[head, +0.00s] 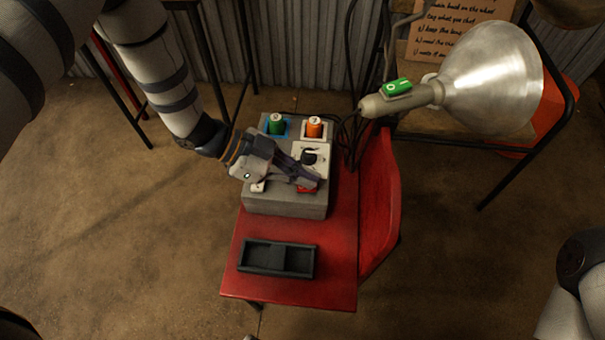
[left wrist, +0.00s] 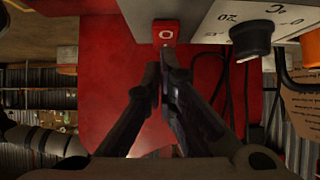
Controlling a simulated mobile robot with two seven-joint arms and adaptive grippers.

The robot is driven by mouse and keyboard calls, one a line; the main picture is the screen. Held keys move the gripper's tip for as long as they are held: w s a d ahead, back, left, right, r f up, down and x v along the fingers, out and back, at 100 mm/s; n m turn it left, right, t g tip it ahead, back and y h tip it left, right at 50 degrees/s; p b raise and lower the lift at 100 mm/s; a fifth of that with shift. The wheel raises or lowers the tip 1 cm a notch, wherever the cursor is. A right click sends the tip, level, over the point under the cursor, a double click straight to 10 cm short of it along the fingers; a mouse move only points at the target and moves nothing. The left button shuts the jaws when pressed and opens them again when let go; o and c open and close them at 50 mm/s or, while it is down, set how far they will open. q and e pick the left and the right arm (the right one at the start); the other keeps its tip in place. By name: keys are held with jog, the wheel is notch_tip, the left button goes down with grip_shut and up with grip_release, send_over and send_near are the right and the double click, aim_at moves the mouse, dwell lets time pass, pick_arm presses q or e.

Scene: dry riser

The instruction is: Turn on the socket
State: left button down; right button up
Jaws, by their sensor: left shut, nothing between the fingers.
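A grey box (head: 285,203) stands on a red table, with a white panel and a black knob (head: 310,157) on top. A red switch (head: 307,188) sits at its near right part. In the left wrist view the red switch (left wrist: 165,33), marked with a white O, is just beyond my fingertips. My left gripper (head: 312,178) is shut and empty over the box, its tips at the switch and partly covering it in the head view. I cannot tell whether they touch it. The left fingers also show in the left wrist view (left wrist: 164,66). My right gripper is out of view.
A green spool-like piece (head: 276,126) and an orange one (head: 314,127) stand on the box's far side. A dark tray (head: 277,259) lies on the red table (head: 335,285). Black cables hang beside the box.

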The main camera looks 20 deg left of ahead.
pick_arm(q)
jog(key=shift+d+r+y+p, duration=0.1)
jog(key=shift+d+y+p, duration=0.15)
jog(key=shift+p, duration=0.25)
jog(key=shift+f+y, duration=0.25)
jog(key=shift+f, duration=0.1)
jog(key=shift+a, duration=0.1)
jog(key=shift+s+a+f, duration=0.1)
jog(key=shift+s+a, duration=0.05)
jog(key=shift+a, duration=0.25)
jog(key=shift+s+a+f, duration=0.1)
jog(key=shift+a, duration=0.3)
